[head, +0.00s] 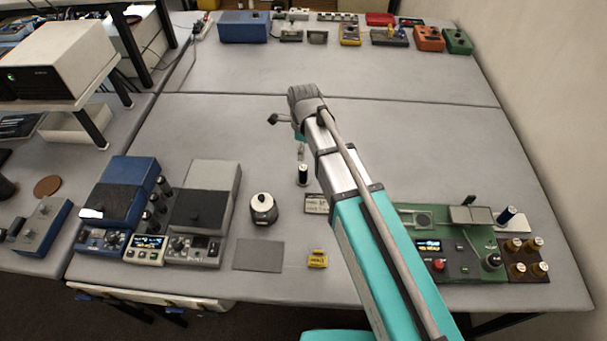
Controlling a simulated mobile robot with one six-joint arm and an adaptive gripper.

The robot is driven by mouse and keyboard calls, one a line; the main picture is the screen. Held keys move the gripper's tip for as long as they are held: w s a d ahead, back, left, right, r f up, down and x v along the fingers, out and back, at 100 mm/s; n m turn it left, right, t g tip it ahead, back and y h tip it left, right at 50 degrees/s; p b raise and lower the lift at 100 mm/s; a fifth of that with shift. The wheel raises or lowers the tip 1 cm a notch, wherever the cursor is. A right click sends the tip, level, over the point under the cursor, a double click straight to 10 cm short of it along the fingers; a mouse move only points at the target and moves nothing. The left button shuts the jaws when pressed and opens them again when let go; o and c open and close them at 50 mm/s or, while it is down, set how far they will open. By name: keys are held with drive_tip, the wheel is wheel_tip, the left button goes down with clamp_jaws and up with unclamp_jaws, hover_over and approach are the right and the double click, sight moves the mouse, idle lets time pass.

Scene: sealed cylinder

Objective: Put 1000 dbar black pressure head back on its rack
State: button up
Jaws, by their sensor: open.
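A small black cylinder with a light top (303,175) stands upright on the grey bench near the middle; it looks like the black pressure head, but its marking is too small to read. My gripper (301,150) is just above it, partly hidden by my wrist and arm. The jaws are open, and I cannot tell whether they touch the cylinder. A brown block with several brass-topped pieces (525,258) sits at the far right. I cannot tell which is the rack.
A round black-and-white pot (263,208), a grey mat (258,255) and a yellow block (317,259) lie in front. Small instruments line the back edge.

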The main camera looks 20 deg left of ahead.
sight(303, 168)
wheel_tip(303, 168, down, 9)
drive_tip(key=b, duration=0.8)
drive_tip(key=shift+r+b, duration=0.2)
drive_tip(key=shift+b, duration=0.15)
drive_tip(key=shift+f, duration=0.1)
drive_tip(key=shift+a+f+b, duration=0.1)
drive_tip(key=shift+f+b, duration=2.4)
drive_tip(key=shift+b, duration=0.1)
clamp_jaws()
